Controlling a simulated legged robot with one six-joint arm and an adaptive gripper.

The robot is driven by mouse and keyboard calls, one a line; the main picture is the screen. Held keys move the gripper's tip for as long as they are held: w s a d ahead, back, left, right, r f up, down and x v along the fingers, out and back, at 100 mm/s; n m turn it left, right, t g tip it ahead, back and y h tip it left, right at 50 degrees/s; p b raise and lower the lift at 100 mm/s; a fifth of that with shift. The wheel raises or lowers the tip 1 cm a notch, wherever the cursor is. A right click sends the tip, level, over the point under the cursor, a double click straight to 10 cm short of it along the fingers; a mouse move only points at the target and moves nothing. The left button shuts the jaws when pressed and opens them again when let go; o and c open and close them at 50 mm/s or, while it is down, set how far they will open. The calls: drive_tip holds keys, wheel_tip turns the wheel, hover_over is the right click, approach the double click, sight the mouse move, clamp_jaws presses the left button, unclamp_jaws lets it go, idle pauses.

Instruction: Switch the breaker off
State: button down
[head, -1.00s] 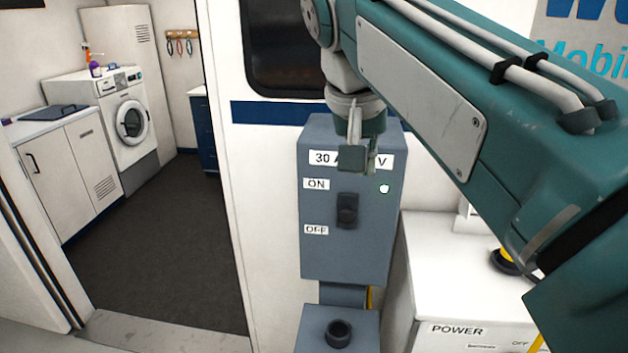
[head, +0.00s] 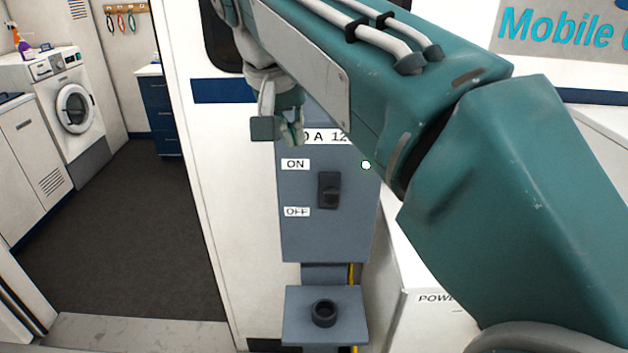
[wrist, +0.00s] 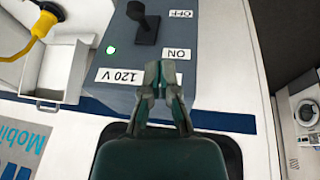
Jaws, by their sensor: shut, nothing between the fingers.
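The grey-blue breaker box (head: 306,236) hangs on the white van wall, with a black switch (head: 328,190) between an ON label (head: 295,164) and an OFF label (head: 297,212). A lamp (head: 366,165) glows pale green at its right. My gripper (head: 293,138) is shut and empty, above and left of the switch, over the box's upper part. In the upside-down wrist view, my fingertips (wrist: 160,70) are near the ON label (wrist: 176,54), apart from the switch (wrist: 145,28). I cannot tell for sure which way the lever leans.
Below the box is a grey socket unit (head: 323,313) with a yellow cable beside it. A white cabinet (head: 415,300) marked POWER stands at right, partly behind my arm. A doorway at left shows dark floor (head: 110,230) and a washing machine (head: 75,105).

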sight(329, 190)
drive_tip(key=d+f, duration=0.1)
drive_tip(key=f, duration=0.1)
drive_tip(key=w+d+f, duration=0.1)
drive_tip(key=d+f, duration=0.1)
drive_tip(key=f, duration=0.1)
drive_tip(key=w+d+f, duration=0.1)
drive_tip(key=f, duration=0.2)
drive_tip(key=shift+d, duration=0.25)
drive_tip(key=shift+d+f, duration=0.25)
drive_tip(key=shift+f, duration=0.4)
wheel_tip(329, 190, down, 6)
drive_tip(key=s+t, duration=0.3)
drive_tip(key=t, duration=0.3)
drive_tip(key=shift+a+m, duration=0.3)
drive_tip(key=shift+a, duration=0.1)
drive_tip(key=shift+d+r, duration=0.1)
drive_tip(key=shift+r, duration=0.6)
